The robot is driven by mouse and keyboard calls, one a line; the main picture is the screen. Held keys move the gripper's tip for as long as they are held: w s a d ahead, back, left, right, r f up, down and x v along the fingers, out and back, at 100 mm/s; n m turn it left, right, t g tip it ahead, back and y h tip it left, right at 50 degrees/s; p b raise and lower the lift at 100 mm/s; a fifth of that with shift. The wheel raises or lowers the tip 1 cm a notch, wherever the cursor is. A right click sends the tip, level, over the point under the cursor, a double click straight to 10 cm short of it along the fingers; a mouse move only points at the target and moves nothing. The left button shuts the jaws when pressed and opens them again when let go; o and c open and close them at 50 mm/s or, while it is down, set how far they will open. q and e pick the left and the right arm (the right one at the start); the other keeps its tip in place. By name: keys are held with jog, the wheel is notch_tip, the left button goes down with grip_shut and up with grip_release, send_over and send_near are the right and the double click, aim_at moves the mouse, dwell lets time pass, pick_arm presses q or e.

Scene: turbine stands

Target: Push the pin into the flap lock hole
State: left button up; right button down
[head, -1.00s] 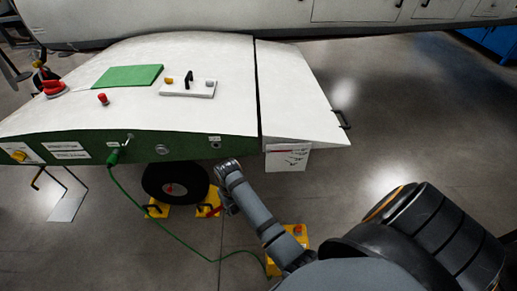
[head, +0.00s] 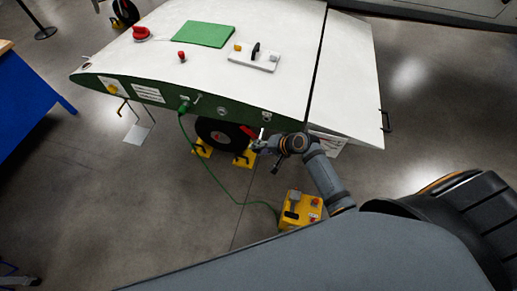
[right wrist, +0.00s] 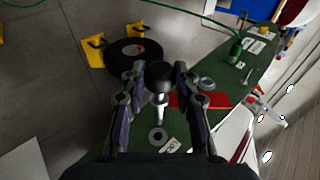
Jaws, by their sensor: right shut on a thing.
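The pin (right wrist: 159,106), with a silver shaft and black rounded head, is between the fingers of my right gripper (right wrist: 160,74). A red strip (right wrist: 200,100) shows beside it. A ringed hole with a small label (right wrist: 157,135), likely the flap lock hole, is on the green side panel, just below the pin tip in the right wrist view; they look apart, but depth is unclear. The hole also shows in the head view (head: 266,117), with my right gripper (head: 258,147) just below it. My left gripper is not in view.
The white-topped body (head: 290,30) carries the green panel (head: 140,95). A wheel (head: 225,133) with yellow chocks (head: 203,147) is below. A green cable (head: 200,168) runs to a yellow box (head: 299,209) on the floor. A blue bench (head: 30,105) is at left.

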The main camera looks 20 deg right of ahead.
aim_at(261, 141)
jog(key=w+d, duration=0.1)
jog(key=w+d+b, duration=0.1)
jog(key=w, duration=0.1)
jog(key=shift+d, duration=0.15)
jog(key=shift+w, duration=0.15)
jog(key=shift+w+d+r+p, duration=0.1)
jog(key=shift+w+d+p, duration=0.2)
jog(key=shift+p, duration=0.15)
dwell(0.8)
dwell(0.3)
jog(key=shift+w+d, duration=0.2)
jog(key=shift+w, duration=0.2)
jog(key=shift+w+d, duration=0.1)
jog(key=shift+w+d+b, duration=0.35)
jog(key=shift+w, duration=0.15)
